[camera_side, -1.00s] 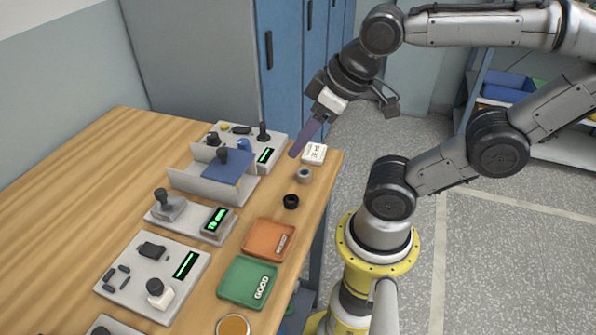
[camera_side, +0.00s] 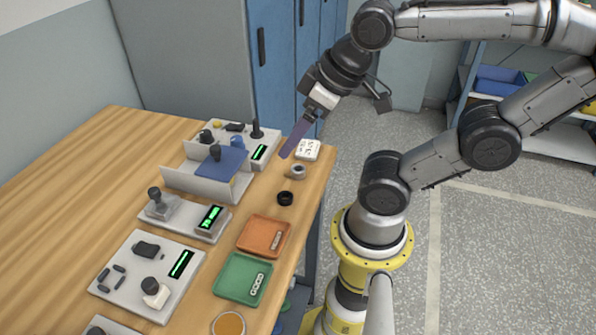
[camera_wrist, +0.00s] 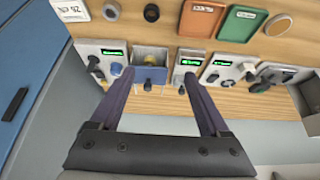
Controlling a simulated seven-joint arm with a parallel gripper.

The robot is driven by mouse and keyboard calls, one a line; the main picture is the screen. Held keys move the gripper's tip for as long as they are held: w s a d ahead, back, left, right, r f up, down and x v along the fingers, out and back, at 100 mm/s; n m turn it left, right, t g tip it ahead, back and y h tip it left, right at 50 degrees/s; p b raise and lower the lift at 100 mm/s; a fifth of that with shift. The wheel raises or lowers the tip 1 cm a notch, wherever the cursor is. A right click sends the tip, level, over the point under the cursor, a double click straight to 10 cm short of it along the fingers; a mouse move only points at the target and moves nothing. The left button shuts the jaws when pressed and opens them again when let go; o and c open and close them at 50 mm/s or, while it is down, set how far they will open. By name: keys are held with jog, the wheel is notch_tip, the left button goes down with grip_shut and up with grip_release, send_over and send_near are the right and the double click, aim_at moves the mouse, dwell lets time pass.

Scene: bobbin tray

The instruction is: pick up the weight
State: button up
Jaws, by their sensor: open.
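My gripper (camera_side: 284,154) hangs tilted over the far right part of the bench, with its purple fingers apart and nothing between them. In the wrist view its two fingers (camera_wrist: 157,76) spread in front of the row of devices. I cannot tell for sure which thing is the weight. A grey knobbed piece (camera_side: 168,207) with a black top stands on a device with a green display. A small grey cylinder (camera_side: 297,172) stands near the right edge, below the fingertips in the picture. It also shows in the wrist view (camera_wrist: 111,10).
A black ring (camera_side: 285,198), an orange tray (camera_side: 245,242), a green tray (camera_side: 226,288) and an amber disc (camera_side: 229,325) line the right edge. A blue-topped open box (camera_side: 180,180) and several display devices stand left of them. The bench's left side is clear.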

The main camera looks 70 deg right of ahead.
jog(key=m, duration=0.1)
jog(key=m+g, duration=0.6)
jog(key=m, duration=0.7)
send_over(298, 165)
notch_tip(298, 165, down, 4)
jog(key=f, duration=0.9)
jog(key=a+f, duration=0.1)
jog(key=f, duration=0.3)
jog(key=shift+s+f, duration=0.15)
jog(key=shift+f, duration=0.2)
grip_shut()
